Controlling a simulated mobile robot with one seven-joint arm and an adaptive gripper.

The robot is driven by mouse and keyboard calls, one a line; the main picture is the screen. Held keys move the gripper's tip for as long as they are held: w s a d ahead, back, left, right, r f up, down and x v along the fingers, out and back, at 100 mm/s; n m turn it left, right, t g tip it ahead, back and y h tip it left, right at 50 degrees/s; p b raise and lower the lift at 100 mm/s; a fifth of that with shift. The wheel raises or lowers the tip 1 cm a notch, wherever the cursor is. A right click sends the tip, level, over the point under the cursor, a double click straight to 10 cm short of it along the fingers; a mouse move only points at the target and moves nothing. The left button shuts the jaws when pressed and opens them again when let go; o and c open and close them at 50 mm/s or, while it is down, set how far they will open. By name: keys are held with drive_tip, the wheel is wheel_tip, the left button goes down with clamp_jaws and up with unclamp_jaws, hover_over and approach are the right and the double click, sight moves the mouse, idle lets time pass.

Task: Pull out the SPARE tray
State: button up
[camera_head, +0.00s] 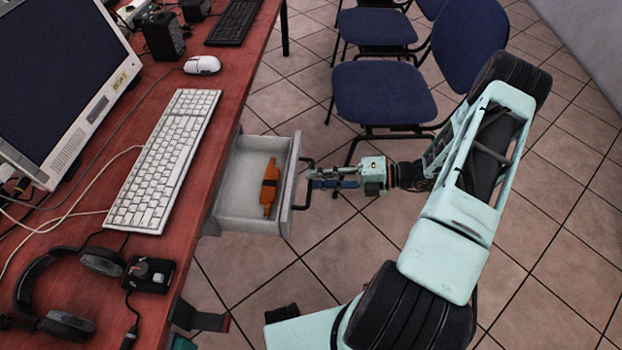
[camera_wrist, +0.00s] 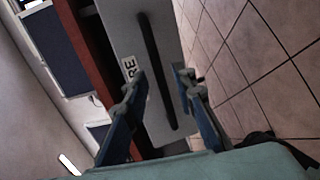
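The SPARE tray (camera_head: 230,208) is a grey drawer under the table's edge, standing partly out. An orange tool-like object (camera_head: 269,188) lies in it. In the wrist view the tray's grey front (camera_wrist: 125,22) carries a white label (camera_wrist: 129,70) of which I can read "RE"; the rest is hidden. A long dark bar handle (camera_wrist: 155,62) runs along the front. My gripper (camera_head: 315,179) is at the handle. In the wrist view its two blue fingers (camera_wrist: 162,85) are apart, with the handle between them. I cannot tell whether either finger touches it.
The red table (camera_head: 240,80) holds a white keyboard (camera_head: 165,160), mouse (camera_head: 202,65), monitor (camera_head: 60,75), headphones (camera_head: 60,320) and loose cables. Blue chairs (camera_head: 383,93) stand behind my gripper in the head view. Tiled floor (camera_head: 330,265) in front of the tray is clear.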

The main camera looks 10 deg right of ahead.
drive_tip(key=v, duration=0.9)
drive_tip(key=shift+d, duration=0.25)
